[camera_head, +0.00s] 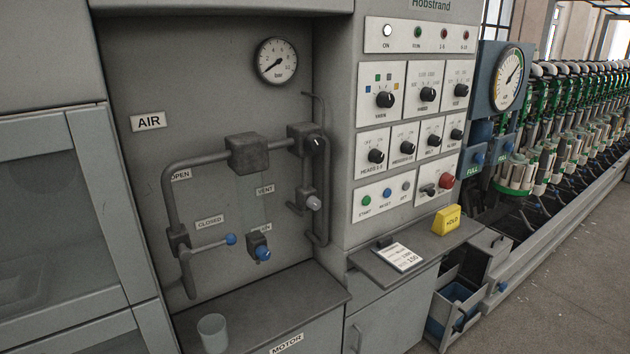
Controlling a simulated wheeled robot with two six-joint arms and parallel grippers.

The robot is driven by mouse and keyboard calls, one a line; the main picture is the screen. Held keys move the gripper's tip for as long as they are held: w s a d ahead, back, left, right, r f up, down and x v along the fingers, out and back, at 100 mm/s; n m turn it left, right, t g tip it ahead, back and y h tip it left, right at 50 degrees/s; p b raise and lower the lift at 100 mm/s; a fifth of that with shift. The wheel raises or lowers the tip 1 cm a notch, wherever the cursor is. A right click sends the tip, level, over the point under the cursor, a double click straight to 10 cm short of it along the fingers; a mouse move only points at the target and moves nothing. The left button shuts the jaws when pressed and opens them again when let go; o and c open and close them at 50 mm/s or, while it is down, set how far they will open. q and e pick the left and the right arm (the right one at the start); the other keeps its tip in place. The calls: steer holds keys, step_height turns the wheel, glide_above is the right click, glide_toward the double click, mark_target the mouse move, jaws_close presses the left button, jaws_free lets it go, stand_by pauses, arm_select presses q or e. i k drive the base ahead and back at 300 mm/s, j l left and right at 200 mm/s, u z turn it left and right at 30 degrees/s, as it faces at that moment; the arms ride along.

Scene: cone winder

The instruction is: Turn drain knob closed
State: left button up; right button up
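A small valve with a round blue knob (263,253) sits low on the grey air panel, below the pipe's box-shaped fitting. A partly hidden label (262,229) just above it seems to end in "IN", so this looks like the drain knob. I cannot tell from this view whether the knob is turned open or closed. To its left, a valve lever with a blue ball end (231,239) points right, just below the CLOSED label (210,222). Neither of my grippers is in view.
A pressure gauge (277,61) is above the pipes (196,160). A pale knob (313,203) is on the right pipe. A clear cup (212,333) stands on the ledge below. A control panel (409,130) and a yellow HOLD block (446,220) are to the right.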

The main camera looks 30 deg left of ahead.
mark_target(262, 252)
steer(key=u, duration=1.3)
